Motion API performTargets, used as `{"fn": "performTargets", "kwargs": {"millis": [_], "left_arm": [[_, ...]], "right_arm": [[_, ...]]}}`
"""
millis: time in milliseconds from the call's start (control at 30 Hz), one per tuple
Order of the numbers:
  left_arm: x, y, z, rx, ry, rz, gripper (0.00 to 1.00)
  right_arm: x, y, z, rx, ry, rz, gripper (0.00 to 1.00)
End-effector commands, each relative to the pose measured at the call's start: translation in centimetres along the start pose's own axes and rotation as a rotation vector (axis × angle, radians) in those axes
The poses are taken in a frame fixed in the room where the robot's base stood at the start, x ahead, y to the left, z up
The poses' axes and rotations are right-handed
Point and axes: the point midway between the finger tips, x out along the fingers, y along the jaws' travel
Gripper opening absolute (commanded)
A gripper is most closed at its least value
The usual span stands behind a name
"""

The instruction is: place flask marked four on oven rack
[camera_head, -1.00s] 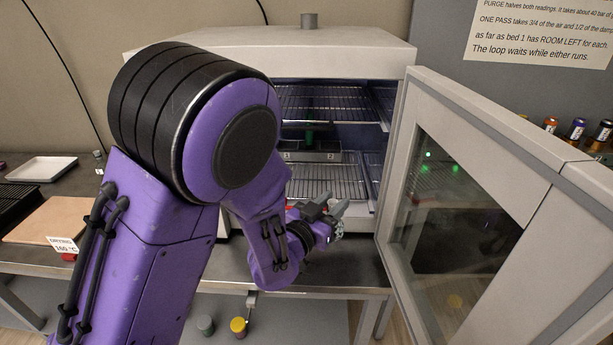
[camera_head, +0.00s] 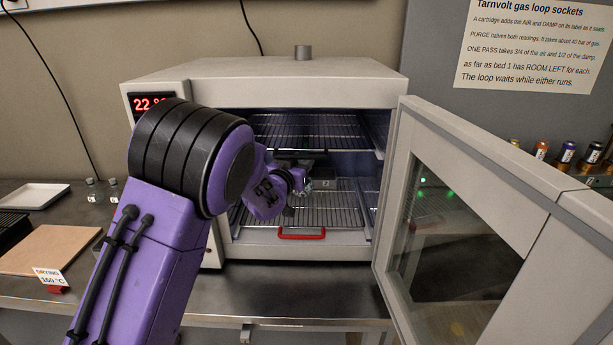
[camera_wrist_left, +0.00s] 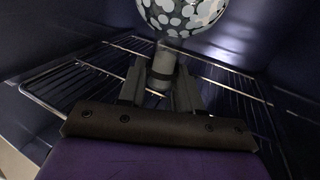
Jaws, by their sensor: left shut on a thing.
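My left gripper (camera_head: 304,184) is inside the open oven (camera_head: 260,68), between its upper rack (camera_head: 310,135) and lower rack (camera_head: 335,214). In the left wrist view the gripper (camera_wrist_left: 161,88) is shut on the narrow neck of a flask. The flask's round glass body (camera_wrist_left: 182,12), with white spots on it, is cut off by the top edge. No number shows on it. Rack wires (camera_wrist_left: 235,95) run behind the fingers; I cannot tell whether the flask touches them. My right gripper is not in view.
The oven door (camera_head: 480,190) stands open to the right. A red handle (camera_head: 302,233) lies at the lower front. Two small glass vessels (camera_head: 95,191) stand left on the bench near a wooden board (camera_head: 50,250).

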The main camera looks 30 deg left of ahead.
Motion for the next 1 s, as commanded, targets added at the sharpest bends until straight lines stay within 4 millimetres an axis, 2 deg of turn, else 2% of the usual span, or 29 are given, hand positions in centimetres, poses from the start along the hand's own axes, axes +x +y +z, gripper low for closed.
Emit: {"fn": "performTargets", "kwargs": {"millis": [100, 200, 367, 500, 567, 967, 1000], "left_arm": [[2.3, -1.0, -0.2, 0.001, 0.000, 0.000, 0.00], [2.1, -0.8, 2.0, 0.001, -0.006, 0.001, 0.00], [2.1, -0.8, 3.9, 0.001, -0.004, 0.002, 0.00], [2.0, -0.8, 6.5, 0.001, -0.004, 0.001, 0.00], [2.3, -0.9, 6.6, 0.000, -0.002, 0.001, 0.00], [2.4, -0.9, 7.6, 0.000, 0.000, 0.001, 0.00], [2.4, -0.9, 7.4, 0.000, 0.000, 0.001, 0.46]], "right_arm": [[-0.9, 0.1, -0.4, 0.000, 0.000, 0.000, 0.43], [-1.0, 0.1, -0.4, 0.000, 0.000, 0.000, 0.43], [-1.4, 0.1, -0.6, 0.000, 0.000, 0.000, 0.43], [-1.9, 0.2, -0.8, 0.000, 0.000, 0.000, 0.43], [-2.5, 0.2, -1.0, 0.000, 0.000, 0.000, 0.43], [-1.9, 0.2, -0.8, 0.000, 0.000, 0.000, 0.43], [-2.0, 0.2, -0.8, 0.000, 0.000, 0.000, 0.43]]}}
